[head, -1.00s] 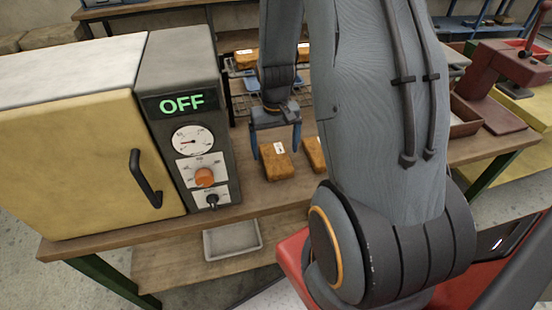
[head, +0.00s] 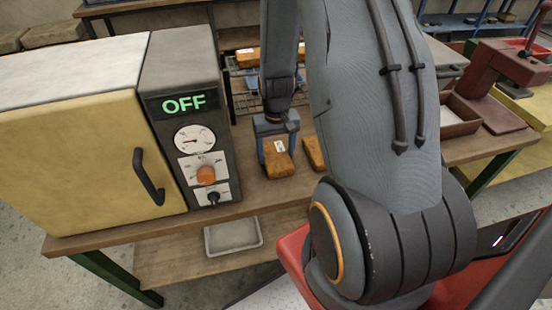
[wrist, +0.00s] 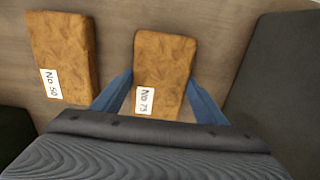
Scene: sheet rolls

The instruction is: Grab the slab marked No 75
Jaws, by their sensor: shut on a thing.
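The slab marked No 75 (wrist: 163,68) is an orange-brown block with a white label, lying on the wooden table in the wrist view. It also shows in the head view (head: 280,166). My gripper (wrist: 160,95) has its two blue fingers on either side of this slab, shut on it near the labelled end. In the head view my gripper (head: 277,145) is low over the table at the slab. A second slab, marked No 50 (wrist: 62,50), lies to the left in the wrist view, apart from my fingers.
An oven with a yellow door (head: 75,150) and a dark control panel reading OFF (head: 185,105) stands left of the slabs. A grey tray (head: 233,236) lies on the lower shelf. A wire rack with more slabs (head: 247,57) is behind. A dark red press (head: 490,90) stands at right.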

